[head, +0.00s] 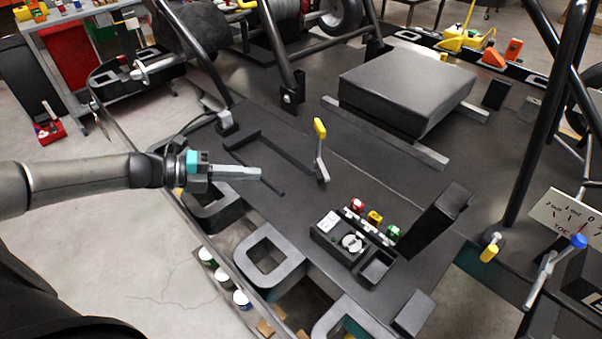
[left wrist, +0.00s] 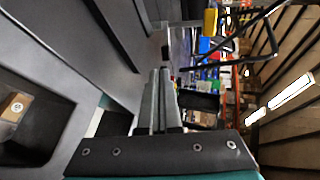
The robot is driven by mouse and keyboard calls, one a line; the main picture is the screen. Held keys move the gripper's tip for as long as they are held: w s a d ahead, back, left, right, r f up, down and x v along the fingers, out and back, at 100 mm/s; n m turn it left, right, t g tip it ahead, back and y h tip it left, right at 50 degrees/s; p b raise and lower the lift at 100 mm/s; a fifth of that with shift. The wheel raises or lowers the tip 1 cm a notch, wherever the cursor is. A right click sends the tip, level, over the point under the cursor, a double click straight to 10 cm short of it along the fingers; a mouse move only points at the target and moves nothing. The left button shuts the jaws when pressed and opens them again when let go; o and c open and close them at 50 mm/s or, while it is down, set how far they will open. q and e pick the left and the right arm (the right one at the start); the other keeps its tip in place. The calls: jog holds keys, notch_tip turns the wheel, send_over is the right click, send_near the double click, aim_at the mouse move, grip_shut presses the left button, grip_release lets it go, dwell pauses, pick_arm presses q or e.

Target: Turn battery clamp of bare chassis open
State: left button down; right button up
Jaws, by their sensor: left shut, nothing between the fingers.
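The bare chassis (head: 300,215) is a dark flat deck with tubes rising from it. A grey lever with a yellow grip (head: 320,128), which looks like the battery clamp, stands up from the deck near the middle of the head view. An empty black bracket frame (head: 258,143) lies on the deck to its left. My left gripper (head: 259,174) points right over the deck, with its tips left of the lever and apart from it. Its fingers are together and empty, also in the left wrist view (left wrist: 160,72). My right gripper is not in view.
A black block (head: 408,85) lies on rails behind the lever. A control box (head: 352,243) with red, yellow and green buttons sits in front of it, beside an upright black panel (head: 437,222). A slanted tube (head: 278,50) rises behind. Cans (head: 224,277) stand below the deck edge.

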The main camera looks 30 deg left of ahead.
pick_arm(q)
send_near(315, 172)
jog(key=x, duration=0.3)
jog(key=f+x, duration=0.1)
jog(key=x, duration=0.1)
jog(key=shift+w+a+b, duration=0.1)
jog(key=shift+a+b, duration=0.2)
jog(key=shift+b, duration=0.05)
jog(key=shift+w+d, duration=0.55)
jog(key=shift+d, duration=0.1)
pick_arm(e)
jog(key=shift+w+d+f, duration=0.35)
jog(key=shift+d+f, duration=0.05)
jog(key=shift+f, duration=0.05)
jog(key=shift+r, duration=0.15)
pick_arm(q)
jog(key=shift+d+n+t+p, duration=0.2)
jog(key=shift+n+t+p, duration=0.1)
jog(key=shift+p, duration=0.25)
jog(key=shift+s+d+y, duration=0.1)
jog(key=shift+y, duration=0.2)
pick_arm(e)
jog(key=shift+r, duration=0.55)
pick_arm(q)
jog(key=shift+n+p, duration=0.3)
jog(key=shift+p, duration=0.05)
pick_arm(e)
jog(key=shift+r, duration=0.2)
